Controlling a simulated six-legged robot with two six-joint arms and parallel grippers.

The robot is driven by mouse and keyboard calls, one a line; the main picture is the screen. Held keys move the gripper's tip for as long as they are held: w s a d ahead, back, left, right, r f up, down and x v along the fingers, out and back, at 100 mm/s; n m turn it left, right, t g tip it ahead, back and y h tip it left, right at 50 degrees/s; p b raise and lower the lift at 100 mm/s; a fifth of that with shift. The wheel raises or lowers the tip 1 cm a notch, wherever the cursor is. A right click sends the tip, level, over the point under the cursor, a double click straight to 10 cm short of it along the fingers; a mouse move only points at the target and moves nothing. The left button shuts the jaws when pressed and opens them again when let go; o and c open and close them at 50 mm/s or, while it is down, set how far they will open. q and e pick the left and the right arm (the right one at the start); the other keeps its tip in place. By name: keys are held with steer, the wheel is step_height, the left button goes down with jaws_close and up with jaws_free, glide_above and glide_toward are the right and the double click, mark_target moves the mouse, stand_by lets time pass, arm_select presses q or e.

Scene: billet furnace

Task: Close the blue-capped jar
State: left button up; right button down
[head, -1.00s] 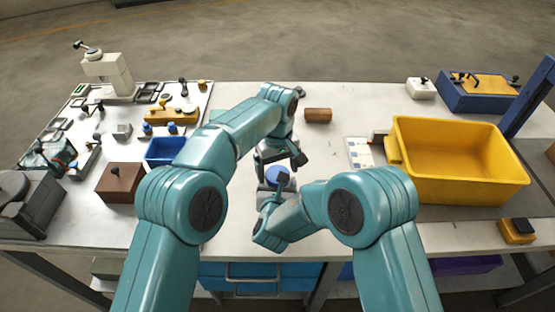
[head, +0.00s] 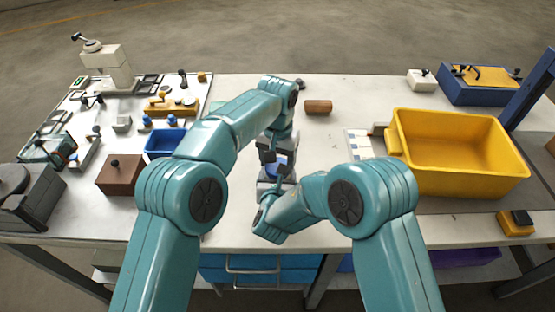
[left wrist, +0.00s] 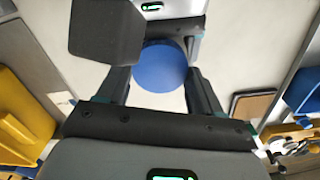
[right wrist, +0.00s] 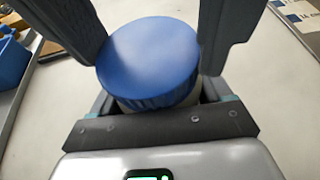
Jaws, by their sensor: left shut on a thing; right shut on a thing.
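The jar's round blue cap (head: 280,164) shows between my two grippers in the middle of the bench, partly hidden. In the right wrist view the cap (right wrist: 148,58) sits over a pale jar body (right wrist: 160,108), mostly hidden under it. My right gripper (head: 281,180) is shut on the jar body below the cap. My left gripper (head: 272,154) is shut on the blue cap, which also shows between its fingers in the left wrist view (left wrist: 160,68). Whether the cap is seated fully on the jar cannot be told.
A brown cylinder (head: 318,107) lies behind the grippers. A large yellow bin (head: 455,190) stands at right. A blue tray (head: 163,145) and a brown box (head: 119,176) stand at left. The bench between the cylinder and the yellow bin is mostly clear.

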arm_select(q)
steer(key=shift+m, duration=0.6)
steer(key=o, duration=1.2)
steer(key=shift+r, duration=2.3)
